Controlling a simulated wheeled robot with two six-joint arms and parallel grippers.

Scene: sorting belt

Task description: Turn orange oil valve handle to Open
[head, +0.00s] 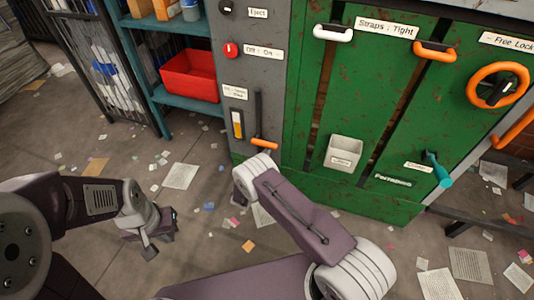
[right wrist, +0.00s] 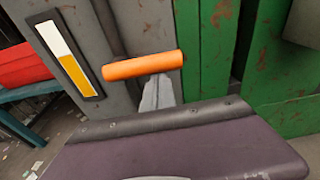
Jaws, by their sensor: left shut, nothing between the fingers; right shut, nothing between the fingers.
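The orange oil valve handle (head: 265,144) is a short bar at the lower end of a dark lever (head: 258,112) on the grey panel (head: 230,60). The lever hangs down. In the right wrist view the handle (right wrist: 130,66) lies across the middle. My right gripper (right wrist: 158,92) is shut and empty; its grey fingertips are just below the handle, and I cannot tell if they touch it. In the head view my right wrist hides most of it. My left gripper (head: 151,245) is shut and empty, low at the left over the floor, away from the panel.
A yellow-and-white gauge (head: 238,124) and a small-print label (head: 235,92) are left of the lever. A red knob (head: 231,49) is above. A red crate (head: 190,77) sits on a shelf. Papers litter the floor.

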